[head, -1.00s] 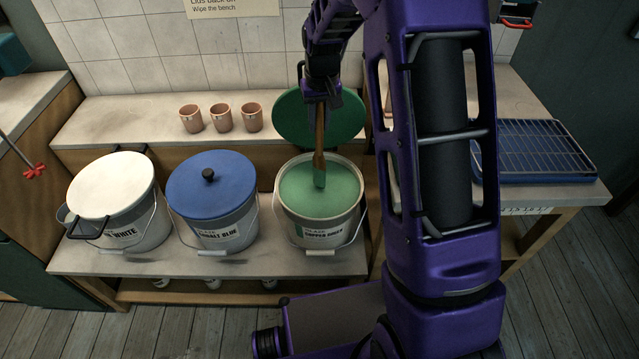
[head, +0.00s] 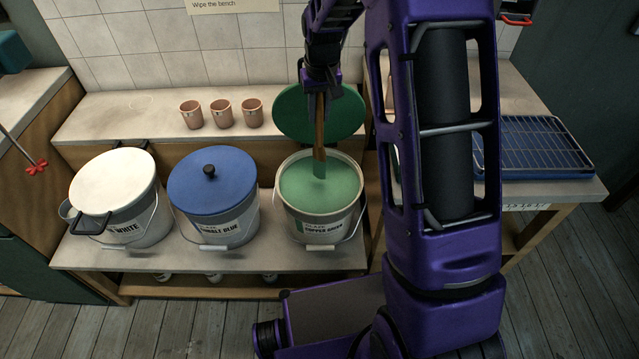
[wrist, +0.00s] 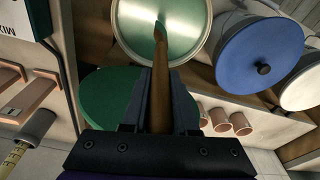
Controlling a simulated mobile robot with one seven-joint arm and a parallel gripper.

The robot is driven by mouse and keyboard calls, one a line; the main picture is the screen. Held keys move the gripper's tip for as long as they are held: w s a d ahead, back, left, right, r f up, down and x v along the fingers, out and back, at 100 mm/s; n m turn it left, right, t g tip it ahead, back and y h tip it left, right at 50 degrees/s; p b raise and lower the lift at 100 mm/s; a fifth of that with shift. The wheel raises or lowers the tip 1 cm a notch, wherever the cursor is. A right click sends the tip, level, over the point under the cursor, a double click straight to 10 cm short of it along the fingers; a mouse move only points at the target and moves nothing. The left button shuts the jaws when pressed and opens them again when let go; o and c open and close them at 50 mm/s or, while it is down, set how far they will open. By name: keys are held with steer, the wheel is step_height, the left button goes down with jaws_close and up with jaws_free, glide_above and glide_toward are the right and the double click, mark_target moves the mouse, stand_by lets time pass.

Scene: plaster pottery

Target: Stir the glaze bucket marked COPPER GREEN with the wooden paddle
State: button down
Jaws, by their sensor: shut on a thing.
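The COPPER GREEN bucket (head: 318,222) stands open on the low shelf, full of green glaze (head: 305,185). My gripper (head: 320,85) is above it, shut on the wooden paddle (head: 320,135). The paddle is nearly upright in the head view, and its green-coated lower end meets the glaze; its tip is hidden there. In the wrist view the paddle (wrist: 160,90) runs from between the jaws to the glaze (wrist: 178,25). The green lid (head: 345,115) leans behind the bucket.
A blue-lidded COBALT BLUE bucket (head: 212,190) and a white-lidded bucket (head: 112,180) stand to the left. Three clay cups (head: 221,112) sit on the ledge behind. A blue tray with a wire rack (head: 530,150) is at right.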

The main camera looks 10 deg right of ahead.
steer(key=shift+r, duration=5)
